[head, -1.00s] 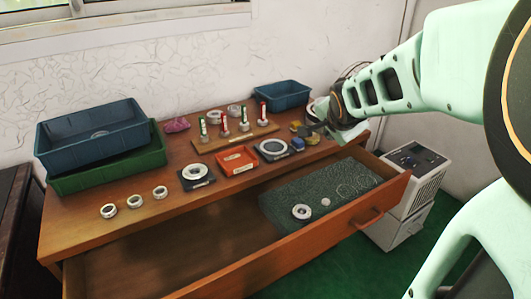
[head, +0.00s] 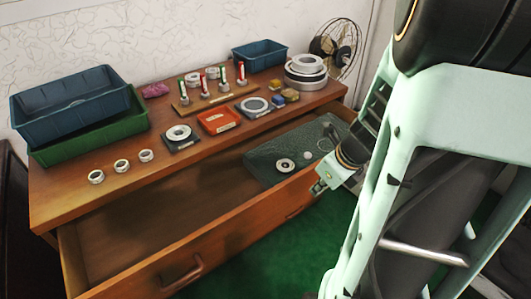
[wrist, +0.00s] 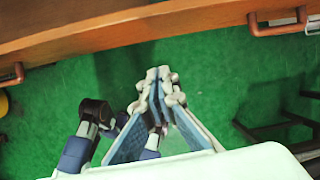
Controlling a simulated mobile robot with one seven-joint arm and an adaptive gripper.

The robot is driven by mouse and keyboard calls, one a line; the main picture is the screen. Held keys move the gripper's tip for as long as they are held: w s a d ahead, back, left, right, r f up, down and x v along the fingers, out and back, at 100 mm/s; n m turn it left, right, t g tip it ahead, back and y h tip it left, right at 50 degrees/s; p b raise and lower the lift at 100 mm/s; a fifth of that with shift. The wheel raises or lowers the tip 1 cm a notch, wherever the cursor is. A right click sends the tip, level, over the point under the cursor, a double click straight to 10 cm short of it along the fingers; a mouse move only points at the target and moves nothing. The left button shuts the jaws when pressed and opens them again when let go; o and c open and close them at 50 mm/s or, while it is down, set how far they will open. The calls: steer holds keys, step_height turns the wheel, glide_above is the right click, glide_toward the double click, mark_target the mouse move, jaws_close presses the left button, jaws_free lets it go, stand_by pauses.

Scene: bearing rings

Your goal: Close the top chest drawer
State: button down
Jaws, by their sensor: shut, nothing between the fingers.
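The top drawer (head: 200,240) of the wooden chest stands pulled well out. Its front carries a handle (head: 183,275) near the left end. In the wrist view the drawer front (wrist: 130,25) crosses the top, with one handle (wrist: 277,24) at the right and another (wrist: 12,75) at the left edge. My gripper (head: 320,187) is outside the drawer, in front of its right part. In the wrist view my gripper (wrist: 158,75) is shut and empty, below the drawer front with green floor behind it. My arm hides the drawer's right end in the head view.
The chest top holds blue bins (head: 70,95), a red tray (head: 219,121), several rings and a ring stack (head: 306,75). Green floor (head: 300,245) in front of the drawer is open.

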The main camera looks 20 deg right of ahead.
steer(key=m, duration=0.1)
steer(key=b, duration=0.5)
glide_toward(294, 194)
step_height(294, 194, down, 5)
steer(key=a, duration=0.2)
steer(key=shift+w+a+f, duration=0.2)
steer(key=shift+a+f, duration=0.05)
